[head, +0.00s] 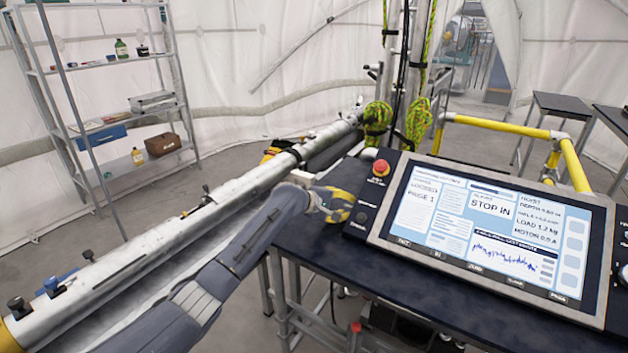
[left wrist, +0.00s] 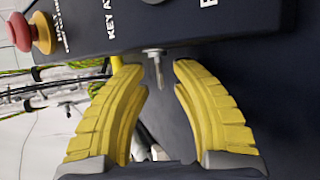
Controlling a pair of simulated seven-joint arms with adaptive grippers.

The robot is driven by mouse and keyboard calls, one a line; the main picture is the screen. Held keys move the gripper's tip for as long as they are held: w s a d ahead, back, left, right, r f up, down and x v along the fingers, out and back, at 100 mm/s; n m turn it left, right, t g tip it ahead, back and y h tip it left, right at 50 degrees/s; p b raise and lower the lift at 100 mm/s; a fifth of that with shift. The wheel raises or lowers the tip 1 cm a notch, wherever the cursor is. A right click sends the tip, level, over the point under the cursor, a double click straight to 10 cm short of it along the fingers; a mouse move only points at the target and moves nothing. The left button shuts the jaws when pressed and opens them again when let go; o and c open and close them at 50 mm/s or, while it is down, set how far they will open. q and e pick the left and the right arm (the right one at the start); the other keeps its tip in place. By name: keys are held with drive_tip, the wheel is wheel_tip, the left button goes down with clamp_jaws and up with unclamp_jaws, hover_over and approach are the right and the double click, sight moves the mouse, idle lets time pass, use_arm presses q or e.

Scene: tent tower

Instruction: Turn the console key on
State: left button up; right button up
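The console key (left wrist: 157,72) is a small silver key. It sticks out of the edge of the dark console panel (left wrist: 215,32), beside lettering that begins with KEY. My left gripper (left wrist: 159,73) is open, with its yellow ridged fingers on either side of the key and a gap showing on both sides. In the head view my left gripper (head: 338,204) is at the left side of the console (head: 366,205), and the key cannot be made out there. My right gripper is not in view.
A red emergency button (head: 381,168) stands on the panel, also in the left wrist view (left wrist: 20,32). A large tilted screen (head: 490,235) is right of it on the dark table (head: 385,290). A long metal tube (head: 170,240) runs along the left. Yellow rails (head: 500,127) stand behind.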

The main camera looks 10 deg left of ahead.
use_arm(q)
drive_tip(key=g, duration=0.1)
drive_tip(key=g+y, duration=0.1)
drive_tip(key=n+g+y, duration=0.1)
drive_tip(key=shift+w+r+g, duration=0.2)
drive_tip(key=shift+r+g, duration=0.05)
drive_tip(key=shift+g, duration=0.15)
drive_tip(key=v, duration=1.7)
drive_tip(key=shift+r, duration=0.2)
drive_tip(key=shift+s, duration=0.1)
